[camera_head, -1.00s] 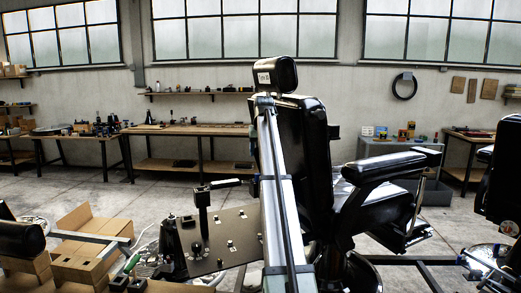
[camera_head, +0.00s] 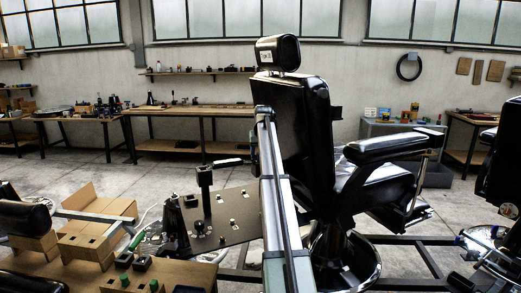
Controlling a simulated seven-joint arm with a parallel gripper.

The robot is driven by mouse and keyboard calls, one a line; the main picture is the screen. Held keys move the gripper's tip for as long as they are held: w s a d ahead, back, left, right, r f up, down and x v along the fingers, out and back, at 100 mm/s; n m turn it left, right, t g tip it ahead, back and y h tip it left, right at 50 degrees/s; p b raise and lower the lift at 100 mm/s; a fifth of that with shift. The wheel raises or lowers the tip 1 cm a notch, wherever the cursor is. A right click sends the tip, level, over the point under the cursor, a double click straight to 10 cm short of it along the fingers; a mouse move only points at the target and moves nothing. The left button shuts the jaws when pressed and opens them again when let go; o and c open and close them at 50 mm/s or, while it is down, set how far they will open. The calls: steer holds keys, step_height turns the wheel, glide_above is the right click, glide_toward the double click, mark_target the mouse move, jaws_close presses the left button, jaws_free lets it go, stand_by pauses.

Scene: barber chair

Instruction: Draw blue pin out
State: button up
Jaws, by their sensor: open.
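I cannot make out a blue pin for certain in this view. A dark panel (camera_head: 236,214) with a black post (camera_head: 205,195), a horizontal black handle and small knobs stands left of the barber chair (camera_head: 305,130). Two green pegs or caps (camera_head: 124,280) show at the bottom edge on a wooden surface (camera_head: 180,270). My gripper is not recognisable in this view. A long grey bar crosses the middle and hides part of the chair and the panel's right side.
Cardboard boxes (camera_head: 90,240) and a black padded roll (camera_head: 25,220) crowd the lower left. A second dark chair (camera_head: 498,180) is cut off at the right edge. Workbenches (camera_head: 190,122) line the back wall. Open concrete floor (camera_head: 110,178) lies between.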

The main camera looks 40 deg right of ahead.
steer(key=shift+f, duration=0.15)
jaws_close()
stand_by(0.9)
stand_by(0.4)
steer(key=shift+r, duration=0.25)
steer(key=shift+w+r, duration=0.1)
steer(key=shift+r, duration=3.2)
